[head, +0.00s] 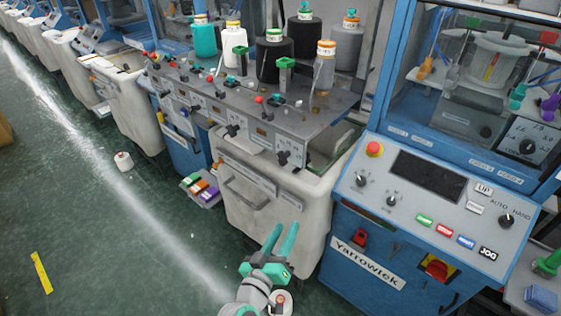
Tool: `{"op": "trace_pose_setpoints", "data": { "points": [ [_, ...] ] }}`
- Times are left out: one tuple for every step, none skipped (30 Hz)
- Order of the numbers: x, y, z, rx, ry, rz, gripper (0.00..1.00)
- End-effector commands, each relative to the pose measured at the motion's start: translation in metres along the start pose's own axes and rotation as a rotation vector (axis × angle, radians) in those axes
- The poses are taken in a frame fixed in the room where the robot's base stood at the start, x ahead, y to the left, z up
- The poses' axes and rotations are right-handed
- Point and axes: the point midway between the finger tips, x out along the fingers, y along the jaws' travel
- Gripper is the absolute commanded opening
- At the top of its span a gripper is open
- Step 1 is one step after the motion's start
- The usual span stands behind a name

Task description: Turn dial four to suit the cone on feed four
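A grey metal bench (330,108) carries several yarn cones: a teal one (204,41), a white one (235,60), a black one (269,62), a second dark one (303,42), a grey one (346,48) and a narrow grey one (324,74). Black dials sit along its front panel, including a right-end dial (284,157) and one left of it (233,130). Their numbers and pointer settings are too small to read, so I cannot tell which is dial four. My gripper (285,228), with teal fingers, is open and empty, in front of the white bin, below the dials and touching none.
A white bin (270,220) stands below the bench. At right is a blue machine with a control panel (408,215), red stop button (374,149) and dark screen (428,176). A small cone (123,160) stands on the green floor, which is mostly open at left.

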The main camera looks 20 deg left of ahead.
Motion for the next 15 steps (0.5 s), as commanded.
{"op": "trace_pose_setpoints", "data": {
  "points": [
    [0.005,-0.002,-0.027,0.017,0.011,0.029,0.35],
    [0.008,-0.001,-0.038,0.026,0.010,0.048,0.35],
    [0.010,0.000,-0.054,0.040,0.008,0.073,0.35],
    [0.011,0.000,-0.066,0.052,0.007,0.092,0.35],
    [0.011,0.001,-0.078,0.066,0.005,0.111,0.35],
    [0.011,0.003,-0.093,0.084,0.000,0.136,0.35],
    [0.010,0.004,-0.104,0.098,-0.003,0.154,0.35],
    [0.009,0.004,-0.115,0.114,-0.007,0.171,0.35],
    [0.007,0.006,-0.128,0.135,-0.013,0.191,0.35],
    [0.005,0.007,-0.137,0.152,-0.018,0.205,0.35],
    [0.003,0.008,-0.145,0.167,-0.023,0.219,0.35],
    [0.000,0.009,-0.154,0.185,-0.030,0.235,0.35],
    [-0.002,0.010,-0.161,0.197,-0.035,0.245,0.35],
    [-0.004,0.011,-0.166,0.209,-0.041,0.255,0.35],
    [-0.006,0.012,-0.172,0.223,-0.046,0.265,0.35]
  ]
}}
